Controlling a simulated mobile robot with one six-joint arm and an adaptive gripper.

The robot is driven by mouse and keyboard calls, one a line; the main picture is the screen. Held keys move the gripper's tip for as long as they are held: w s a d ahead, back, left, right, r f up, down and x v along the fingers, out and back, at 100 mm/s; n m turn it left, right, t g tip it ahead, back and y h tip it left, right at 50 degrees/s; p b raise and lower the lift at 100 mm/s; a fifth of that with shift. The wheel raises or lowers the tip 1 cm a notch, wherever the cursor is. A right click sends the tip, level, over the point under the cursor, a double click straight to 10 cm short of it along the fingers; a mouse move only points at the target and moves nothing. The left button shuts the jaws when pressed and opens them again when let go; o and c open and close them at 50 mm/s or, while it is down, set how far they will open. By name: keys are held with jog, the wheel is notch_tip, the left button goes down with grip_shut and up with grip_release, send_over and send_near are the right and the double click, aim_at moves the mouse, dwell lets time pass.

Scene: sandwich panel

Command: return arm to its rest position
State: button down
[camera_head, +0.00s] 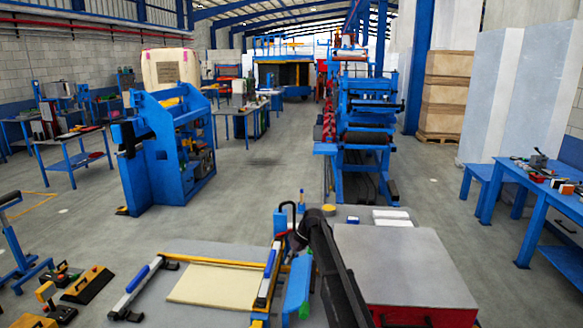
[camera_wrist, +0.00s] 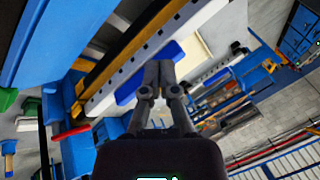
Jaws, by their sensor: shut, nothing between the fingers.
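My gripper (camera_wrist: 159,72) shows in the wrist view with its two dark fingers together and nothing between them. Beyond the fingertips is a white bar with a blue grip (camera_wrist: 148,74), and a cream panel (camera_wrist: 194,47) lies behind it; I cannot tell the gap. In the head view my dark arm (camera_head: 335,265) extends over the worktop between the panel and a red cabinet. The gripper itself is not clear there. The cream panel (camera_head: 215,285) lies flat in a yellow-edged frame, with a blue-and-white bar (camera_head: 269,272) along its right side.
The red cabinet (camera_head: 420,292) with a grey top stands close right of my arm. White blocks (camera_head: 392,217) lie behind it. A blue machine (camera_head: 165,145) stands at left, another (camera_head: 365,120) ahead, and a blue tool table (camera_head: 540,195) at right. Open floor (camera_head: 265,185) lies between the machines.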

jog(key=s+d+f+m+h, duration=0.1)
jog(key=s+d, duration=0.5)
jog(key=s, duration=0.6)
jog(key=s+d+f+m+t+h+b, duration=0.1)
jog(key=s+d+m, duration=0.4)
jog(key=s, duration=0.7)
jog(key=s+d+f+m+h+b, duration=0.1)
jog(key=s+d+f+m+h, duration=0.1)
jog(key=s+d, duration=0.5)
jog(key=s+m+h, duration=0.1)
jog(key=s, duration=0.4)
jog(key=shift+s+f+h, duration=0.2)
jog(key=shift+s+h, duration=0.1)
